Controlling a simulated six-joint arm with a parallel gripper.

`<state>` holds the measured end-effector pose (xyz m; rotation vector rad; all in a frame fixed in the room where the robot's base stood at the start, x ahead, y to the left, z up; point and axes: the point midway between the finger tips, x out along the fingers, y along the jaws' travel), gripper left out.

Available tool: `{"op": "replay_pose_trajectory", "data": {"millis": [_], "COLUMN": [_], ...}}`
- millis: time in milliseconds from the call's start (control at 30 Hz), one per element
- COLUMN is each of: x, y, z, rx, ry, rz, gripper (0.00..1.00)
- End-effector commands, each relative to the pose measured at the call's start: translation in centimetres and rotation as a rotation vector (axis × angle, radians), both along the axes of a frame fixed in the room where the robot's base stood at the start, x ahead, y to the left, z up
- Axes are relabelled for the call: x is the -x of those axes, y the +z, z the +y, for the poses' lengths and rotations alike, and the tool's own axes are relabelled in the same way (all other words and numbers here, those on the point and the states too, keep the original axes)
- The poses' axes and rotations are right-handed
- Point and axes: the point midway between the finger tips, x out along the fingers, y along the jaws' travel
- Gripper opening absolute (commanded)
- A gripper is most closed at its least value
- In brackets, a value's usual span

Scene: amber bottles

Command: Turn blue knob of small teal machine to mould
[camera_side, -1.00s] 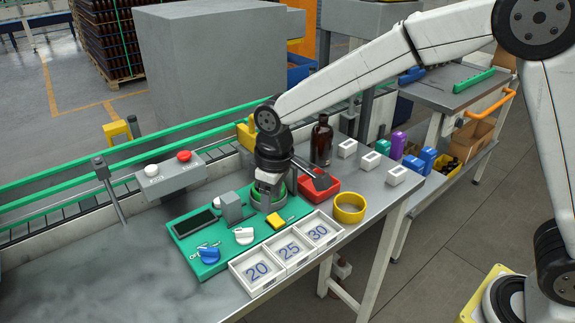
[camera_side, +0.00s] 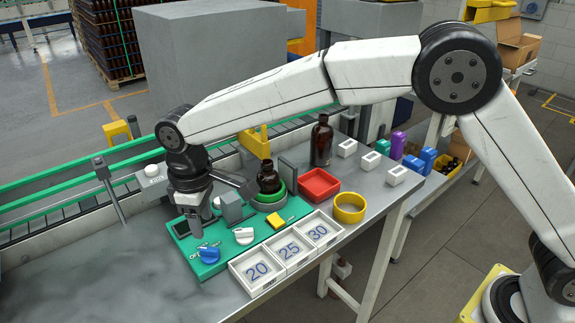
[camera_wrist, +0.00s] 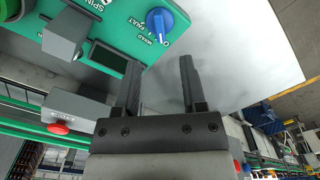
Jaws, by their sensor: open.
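The teal machine panel (camera_side: 215,268) lies on the metal bench. Its blue knob (camera_side: 209,254) is at the front left corner. The knob also shows in the wrist view (camera_wrist: 160,22), with "MOULD" and "0" printed beside it. A white mark on the knob points toward the printed end, but I cannot tell exactly which label it meets. My gripper (camera_side: 196,230) is open and empty above the panel's left part, behind and above the knob. In the wrist view my gripper (camera_wrist: 160,66) has its two fingers apart, with the knob beyond their tips.
A white knob (camera_side: 244,236), grey block (camera_side: 232,206) and dark screen (camera_wrist: 108,58) sit on the panel. A small amber bottle (camera_side: 267,182) stands in a green ring (camera_side: 270,198). Numbered white trays (camera_side: 258,270) line the front. Bare bench (camera_side: 110,270) lies to the left.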

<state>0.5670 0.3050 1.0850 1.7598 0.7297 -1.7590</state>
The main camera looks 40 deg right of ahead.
Motion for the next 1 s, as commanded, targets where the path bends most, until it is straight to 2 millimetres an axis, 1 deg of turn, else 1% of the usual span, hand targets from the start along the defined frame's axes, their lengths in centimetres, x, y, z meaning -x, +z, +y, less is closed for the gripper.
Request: {"op": "replay_pose_trajectory", "data": {"millis": [167, 500, 600, 767, 1000], "x": [0.0, 0.0, 0.0, 0.0, 0.0], "y": [-1.6, -5.7, -6.5, -7.2, -7.4], "z": [0.0, -0.1, 0.0, 0.0, 0.0], "rx": [0.001, 0.001, 0.001, -0.001, -0.001], "ry": [-0.001, -0.001, -0.001, -0.001, -0.001], "rz": [0.003, 0.002, 0.001, -0.001, -0.001], "gripper": [0.53, 0.53, 0.53, 0.53, 0.53]}}
